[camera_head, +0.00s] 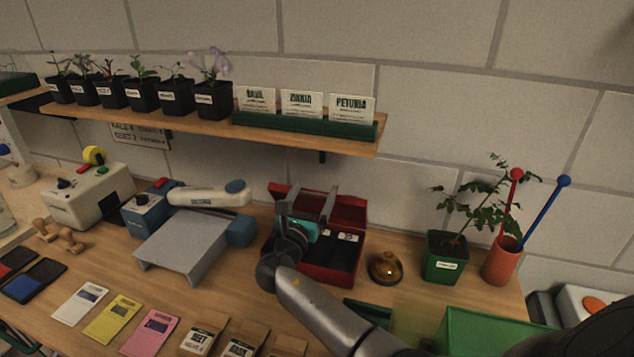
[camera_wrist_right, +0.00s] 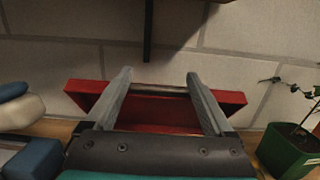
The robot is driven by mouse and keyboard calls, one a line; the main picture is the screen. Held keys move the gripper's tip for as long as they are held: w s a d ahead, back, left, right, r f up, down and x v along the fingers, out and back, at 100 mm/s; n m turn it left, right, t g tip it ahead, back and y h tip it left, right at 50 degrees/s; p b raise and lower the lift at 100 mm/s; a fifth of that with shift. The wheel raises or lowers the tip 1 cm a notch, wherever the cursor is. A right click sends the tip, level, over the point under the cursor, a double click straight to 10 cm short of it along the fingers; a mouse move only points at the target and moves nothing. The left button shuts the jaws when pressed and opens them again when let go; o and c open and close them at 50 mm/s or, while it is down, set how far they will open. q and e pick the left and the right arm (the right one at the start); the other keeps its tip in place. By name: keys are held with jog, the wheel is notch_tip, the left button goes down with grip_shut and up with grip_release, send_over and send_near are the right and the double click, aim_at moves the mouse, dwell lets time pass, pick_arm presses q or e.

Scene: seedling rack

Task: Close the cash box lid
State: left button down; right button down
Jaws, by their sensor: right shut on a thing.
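The red cash box (camera_head: 314,273) stands on the bench with its lid (camera_head: 350,210) raised at the back, leaning toward the wall. Its dark inside shows paper slips or notes. My right gripper (camera_head: 308,196) reaches over the box from the front. Its two fingers stand well apart against the lid's inner side, and it is shut on the lid. In the right wrist view the lid (camera_wrist_right: 235,98) spreads past both fingers of the gripper (camera_wrist_right: 159,78). The exact contact is hard to see. The gripper body hides part of the box. My left gripper is not in view.
A brass bell (camera_head: 385,268) stands just right of the box. A grey scale-like device (camera_head: 185,240) stands to its left. A wooden shelf (camera_head: 365,138) with seedling pots and seed cards hangs above. A green plant pot (camera_head: 445,260) stands at the right.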

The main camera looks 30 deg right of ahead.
jog(key=shift+s+a+f, duration=0.25)
jog(key=shift+f, duration=0.25)
grip_release()
jog(key=p+v, duration=0.4)
jog(key=v, duration=1.1)
jog(key=shift+a+r, duration=0.2)
jog(key=shift+c, duration=0.2)
